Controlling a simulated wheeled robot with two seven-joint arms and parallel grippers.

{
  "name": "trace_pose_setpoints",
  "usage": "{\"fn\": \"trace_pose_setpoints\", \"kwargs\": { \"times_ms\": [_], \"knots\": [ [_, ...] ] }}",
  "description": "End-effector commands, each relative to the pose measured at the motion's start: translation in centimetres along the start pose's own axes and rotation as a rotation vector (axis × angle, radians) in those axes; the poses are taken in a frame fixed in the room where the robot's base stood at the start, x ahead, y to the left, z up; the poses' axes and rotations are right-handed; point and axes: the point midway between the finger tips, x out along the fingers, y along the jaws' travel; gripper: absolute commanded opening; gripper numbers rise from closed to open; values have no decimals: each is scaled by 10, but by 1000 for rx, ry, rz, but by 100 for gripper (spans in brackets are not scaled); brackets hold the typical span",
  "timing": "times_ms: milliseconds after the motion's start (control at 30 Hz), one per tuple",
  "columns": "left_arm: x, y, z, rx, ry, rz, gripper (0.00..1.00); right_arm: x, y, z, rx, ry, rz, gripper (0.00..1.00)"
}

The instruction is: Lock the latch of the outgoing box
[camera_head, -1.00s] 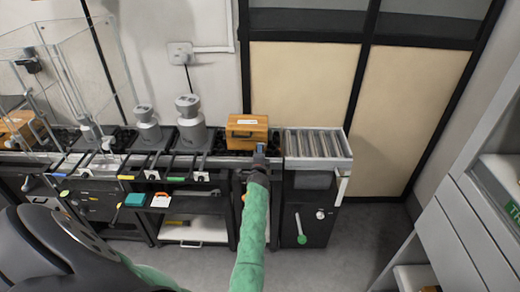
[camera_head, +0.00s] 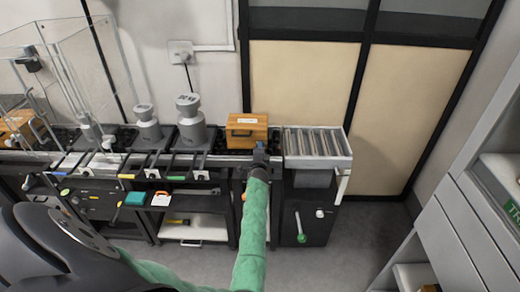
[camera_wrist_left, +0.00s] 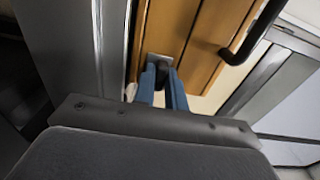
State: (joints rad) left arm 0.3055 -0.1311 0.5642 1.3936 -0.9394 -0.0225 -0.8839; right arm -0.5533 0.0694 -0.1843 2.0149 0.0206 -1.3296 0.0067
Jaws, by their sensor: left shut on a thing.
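The outgoing box is an orange-brown wooden box (camera_head: 240,133) with a white label on top. It sits at the right end of the dark conveyor, beside the silver rollers. My left gripper (camera_head: 261,153) is at the box's near side, low and toward its right corner. In the left wrist view, the box's planks (camera_wrist_left: 200,40) and a black handle fill the top. The blue fingers (camera_wrist_left: 162,85) are shut on a small dark latch knob (camera_wrist_left: 161,63) on a metal plate. The fingers partly hide the latch, so its position is unclear. My right gripper is not seen.
Silver rollers (camera_head: 315,143) lie right of the box. Two grey weights (camera_head: 190,122) stand to its left. Another wooden box (camera_head: 14,126) is at the far left, near a clear enclosure. A white cabinet (camera_head: 455,235) is at the right, with open floor between.

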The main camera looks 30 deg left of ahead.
Motion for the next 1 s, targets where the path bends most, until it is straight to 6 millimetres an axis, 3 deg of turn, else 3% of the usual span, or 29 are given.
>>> {"fn": "trace_pose_setpoints", "kwargs": {
  "times_ms": [167, 700, 1000],
  "knots": [
    [0, 2, 0, -65, 0, 1, 0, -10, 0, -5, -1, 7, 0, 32],
    [0, 2, 0, -530, 0, 0, 0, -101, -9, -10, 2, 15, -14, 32],
    [0, 2, 0, -815, -1, 1, 0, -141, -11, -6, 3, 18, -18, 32]
  ]
}}
